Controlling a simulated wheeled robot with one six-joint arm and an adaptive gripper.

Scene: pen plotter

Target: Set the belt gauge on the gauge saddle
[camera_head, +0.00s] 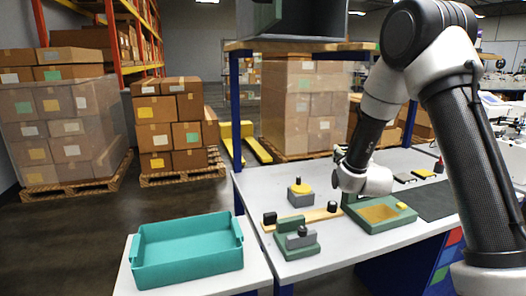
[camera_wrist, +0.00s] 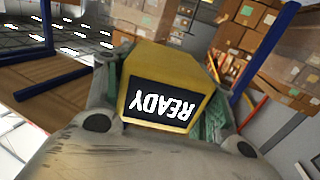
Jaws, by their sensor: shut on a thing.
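My gripper (camera_wrist: 160,108) is shut on a yellow block with a black panel reading READY, which I take to be the belt gauge (camera_wrist: 170,62). The lettering is upside down in the wrist view. In the head view my gripper (camera_head: 340,158) is above the table's back part, and the gauge is not clear there. I cannot tell for sure which fixture is the gauge saddle. A green stepped fixture with a grey block (camera_head: 297,242) stands at the table's front left. A green base with a yellow recess (camera_head: 380,212) stands below and right of my gripper.
A grey block with a yellow top (camera_head: 300,193) and a wooden strip with black ends (camera_head: 312,217) are on the table. A teal bin (camera_head: 187,250) stands at left. A dark mat (camera_head: 436,202) lies at right. A blue-posted shelf (camera_head: 236,110) rises behind.

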